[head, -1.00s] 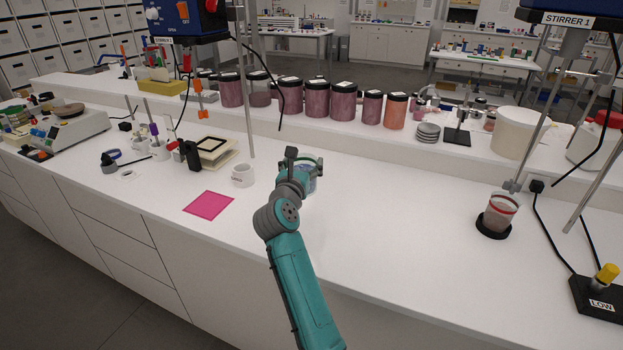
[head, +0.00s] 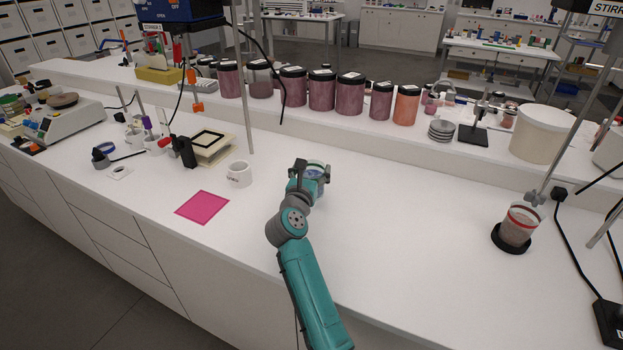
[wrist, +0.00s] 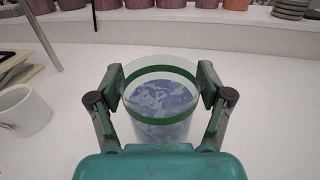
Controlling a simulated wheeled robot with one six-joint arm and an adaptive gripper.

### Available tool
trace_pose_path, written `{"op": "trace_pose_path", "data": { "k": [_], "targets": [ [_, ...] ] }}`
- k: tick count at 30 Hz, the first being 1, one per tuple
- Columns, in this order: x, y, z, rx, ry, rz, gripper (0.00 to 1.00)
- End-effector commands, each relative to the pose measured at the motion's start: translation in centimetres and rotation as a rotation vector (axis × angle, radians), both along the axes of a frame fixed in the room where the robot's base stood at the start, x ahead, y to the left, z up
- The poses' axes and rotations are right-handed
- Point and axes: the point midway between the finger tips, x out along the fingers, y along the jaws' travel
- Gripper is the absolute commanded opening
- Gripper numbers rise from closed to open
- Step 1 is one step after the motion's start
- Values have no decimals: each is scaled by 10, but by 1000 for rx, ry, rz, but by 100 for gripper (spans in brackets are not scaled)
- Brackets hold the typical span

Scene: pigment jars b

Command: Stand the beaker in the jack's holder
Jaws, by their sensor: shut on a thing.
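A clear beaker (wrist: 161,103) with a green band and blue-violet contents is between the two fingers of my gripper (wrist: 162,84) in the wrist view. The fingers press on its left and right sides, and it looks upright. In the head view the beaker (head: 314,165) is partly hidden by my gripper (head: 308,172), over the middle of the bench. I cannot tell whether its bottom touches the bench. A round black holder (head: 511,247) at the right, below a stirrer, has a red-banded beaker (head: 519,227) standing in it. I cannot make out a jack for certain.
A white mug (head: 239,174) stands left of my gripper, with a pink mat (head: 202,207) in front of it. Dark-lidded jars (head: 322,92) line the raised shelf behind. A stirrer stand's rod (head: 245,100) rises behind the mug. The bench (head: 420,220) is clear towards the right.

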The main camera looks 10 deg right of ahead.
Motion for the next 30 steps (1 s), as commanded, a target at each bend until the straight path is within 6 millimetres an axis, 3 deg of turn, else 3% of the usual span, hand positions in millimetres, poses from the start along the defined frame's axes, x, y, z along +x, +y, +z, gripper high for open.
{"op": "trace_pose_path", "data": {
  "k": [6, 19, 20, 21, 22, 30],
  "targets": [
    [0, 0, -26, 0, 1, 0, 18],
    [0, 0, -31, 0, 0, 0, 18],
    [0, 0, -31, 0, 2, 0, 86],
    [0, 0, -31, 1, 2, 0, 96],
    [0, 0, -31, 0, 2, 0, 100],
    [0, 0, -31, 1, 2, 0, 100]
  ]
}}
